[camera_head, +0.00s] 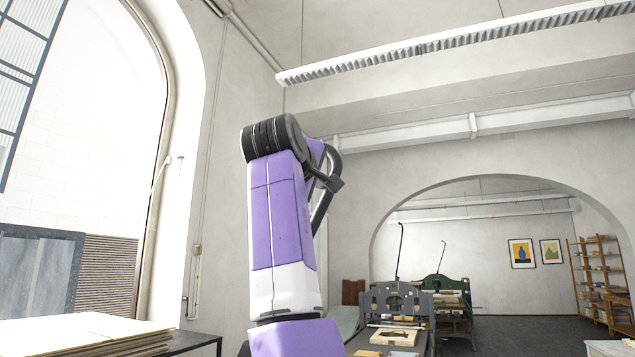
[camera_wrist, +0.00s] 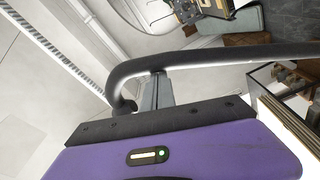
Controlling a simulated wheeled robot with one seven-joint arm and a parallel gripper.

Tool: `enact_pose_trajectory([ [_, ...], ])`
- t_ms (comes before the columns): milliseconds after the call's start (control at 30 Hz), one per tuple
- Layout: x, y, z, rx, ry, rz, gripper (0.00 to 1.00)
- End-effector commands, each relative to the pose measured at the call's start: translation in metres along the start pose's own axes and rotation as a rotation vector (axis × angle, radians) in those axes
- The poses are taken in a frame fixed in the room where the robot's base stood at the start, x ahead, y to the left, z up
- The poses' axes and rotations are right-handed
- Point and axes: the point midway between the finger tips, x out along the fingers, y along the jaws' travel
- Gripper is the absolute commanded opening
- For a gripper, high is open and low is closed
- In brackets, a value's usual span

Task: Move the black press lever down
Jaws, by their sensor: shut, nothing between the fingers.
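Two thin black levers rise from the presses in the head view. One lever (camera_head: 401,250) stands nearly upright at the nearer grey press (camera_head: 398,300). The other lever (camera_head: 441,258) leans slightly at the green press (camera_head: 440,283) behind it. I cannot tell which is the task's lever. My gripper (camera_wrist: 157,78) shows in the wrist view as a purple body with narrow grey fingers, shut and empty. A thick black tube crosses close by the fingertips. In the head view my raised arm is left of the presses, well apart from both levers; its gripper is not clear there.
A stack of boards (camera_head: 75,335) lies on a dark table (camera_head: 195,342) at the lower left. A tall arched window (camera_head: 110,130) is on the left. Wooden shelves (camera_head: 600,275) stand far right. The dark floor (camera_head: 530,332) under the arch looks clear.

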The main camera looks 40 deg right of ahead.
Motion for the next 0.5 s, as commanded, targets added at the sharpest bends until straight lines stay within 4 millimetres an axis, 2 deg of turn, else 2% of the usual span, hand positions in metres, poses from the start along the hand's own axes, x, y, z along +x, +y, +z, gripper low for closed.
enact_pose_trajectory([
  [167,-0.001,-0.004,0.011,0.018,-0.001,0.003,0.0],
  [267,-0.003,-0.007,0.024,0.041,-0.002,0.007,0.0],
  [500,-0.01,-0.02,0.074,0.136,-0.004,0.022,0.0],
])
